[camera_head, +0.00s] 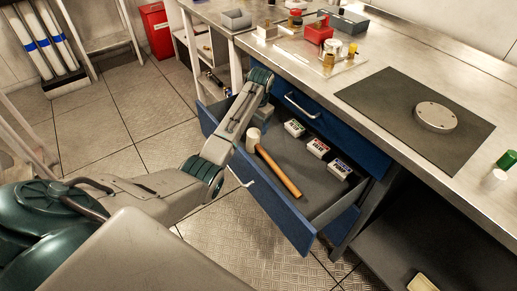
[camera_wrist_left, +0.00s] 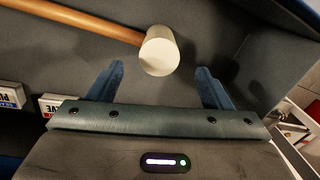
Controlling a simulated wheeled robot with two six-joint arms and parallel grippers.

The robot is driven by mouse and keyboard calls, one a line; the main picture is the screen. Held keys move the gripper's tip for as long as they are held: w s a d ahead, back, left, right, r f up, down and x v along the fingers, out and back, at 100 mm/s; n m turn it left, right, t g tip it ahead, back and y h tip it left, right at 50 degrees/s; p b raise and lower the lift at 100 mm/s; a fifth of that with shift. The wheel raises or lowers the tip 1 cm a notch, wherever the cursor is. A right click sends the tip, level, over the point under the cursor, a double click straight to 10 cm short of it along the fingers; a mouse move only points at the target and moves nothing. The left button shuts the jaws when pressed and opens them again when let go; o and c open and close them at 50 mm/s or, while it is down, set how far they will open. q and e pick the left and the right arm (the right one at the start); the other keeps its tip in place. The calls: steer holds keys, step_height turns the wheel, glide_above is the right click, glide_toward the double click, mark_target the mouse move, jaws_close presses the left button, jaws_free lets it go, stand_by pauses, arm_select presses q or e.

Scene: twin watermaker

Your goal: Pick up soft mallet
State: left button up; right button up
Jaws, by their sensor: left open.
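The soft mallet lies in the open blue drawer (camera_head: 258,198). Its pale cylindrical head (camera_head: 253,141) is toward the drawer's left end, and its wooden handle (camera_head: 279,172) points to the front right. My left gripper (camera_head: 260,122) reaches down into the drawer beside the mallet head, partly hidden by my wrist. In the left wrist view, my left gripper (camera_wrist_left: 160,72) is open, its two blue fingers apart. The mallet head (camera_wrist_left: 159,50) shows just beyond the gap between the fingertips, with the handle (camera_wrist_left: 85,20) running to the upper left. My right gripper is not in view.
Several small labelled boxes (camera_head: 318,148) lie along the drawer's back side. The steel worktop (camera_head: 380,65) overhangs behind, with a dark mat (camera_head: 400,98) and a round metal disc (camera_head: 436,116). The drawer's front wall and handle stand close to my arm.

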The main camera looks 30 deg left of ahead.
mark_target(253, 133)
arm_select(q)
steer(key=f, duration=0.6)
steer(key=shift+a+f, duration=0.15)
steer(key=shift+a, duration=0.25)
steer(key=c, duration=1.5)
